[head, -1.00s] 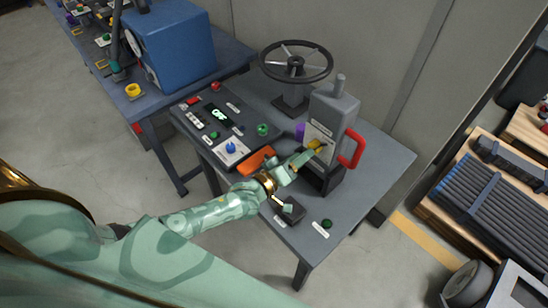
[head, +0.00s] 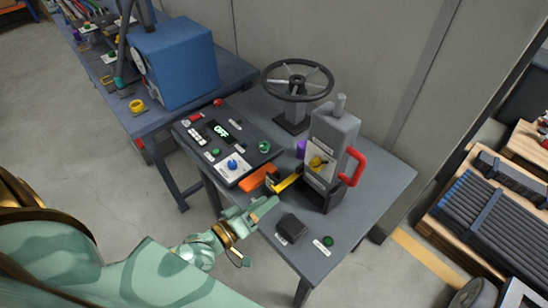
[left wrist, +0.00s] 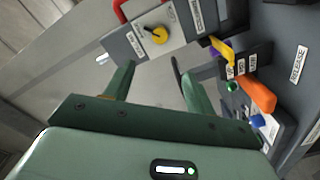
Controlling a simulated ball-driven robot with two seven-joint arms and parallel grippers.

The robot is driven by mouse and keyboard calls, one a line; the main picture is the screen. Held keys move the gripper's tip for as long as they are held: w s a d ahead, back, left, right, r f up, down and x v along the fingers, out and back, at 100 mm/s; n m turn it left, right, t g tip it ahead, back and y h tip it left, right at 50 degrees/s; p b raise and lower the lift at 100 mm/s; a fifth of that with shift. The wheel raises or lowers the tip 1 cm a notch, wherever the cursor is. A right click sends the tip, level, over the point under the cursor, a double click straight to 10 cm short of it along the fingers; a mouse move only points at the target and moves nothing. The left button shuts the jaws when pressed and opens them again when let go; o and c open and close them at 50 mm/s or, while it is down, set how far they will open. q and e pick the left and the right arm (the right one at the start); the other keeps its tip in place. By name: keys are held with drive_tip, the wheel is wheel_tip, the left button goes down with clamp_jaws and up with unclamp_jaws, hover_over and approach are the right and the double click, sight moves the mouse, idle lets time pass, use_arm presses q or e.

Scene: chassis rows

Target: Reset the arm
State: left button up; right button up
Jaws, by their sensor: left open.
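My left gripper (head: 262,207) is open and empty, over the front edge of the grey table (head: 370,190). Its two spread fingers show in the left wrist view (left wrist: 157,75) with nothing between them. The grey machine (head: 335,135) stands upright beyond it, with a yellow knob (head: 316,161) on its front panel and a red handle (head: 354,165) on its right. The yellow knob also shows beyond the fingers in the left wrist view (left wrist: 158,35), apart from them. A yellow lever (head: 287,183) and an orange handle (head: 257,178) are left of the machine. My right gripper is not in view.
A control panel (head: 205,150) with a display reading OFF (head: 221,133) and a blue knob (head: 232,163) lies left. A black handwheel (head: 297,80) stands behind. A dark block (head: 291,228) and a green button (head: 327,241) are near the front edge.

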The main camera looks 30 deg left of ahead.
use_arm(q)
drive_tip(key=s+a+f+m+g+y+b, duration=0.1)
drive_tip(key=s+a+f+m+g+y, duration=0.2)
drive_tip(key=f, duration=0.6)
drive_tip(key=s+a+f+m+g+b, duration=0.1)
drive_tip(key=s+a+f+m+g, duration=0.3)
drive_tip(key=f, duration=0.6)
drive_tip(key=s+a+f+m+g+y+b, duration=0.1)
drive_tip(key=s+f+m+g+y, duration=0.1)
drive_tip(key=s+f, duration=0.5)
drive_tip(key=s+d+f+g+b, duration=0.2)
drive_tip(key=s+f+g+b, duration=0.1)
drive_tip(key=s+f, duration=0.6)
drive_tip(key=s+d+f+m+g+y+b, duration=0.1)
drive_tip(key=s+d+f+g+b, duration=0.1)
drive_tip(key=s+f, duration=0.7)
drive_tip(key=shift+s+f+g+b, duration=0.3)
drive_tip(key=shift+s+g+b, duration=0.25)
drive_tip(key=shift+s+g, duration=0.55)
drive_tip(key=shift+d, duration=0.1)
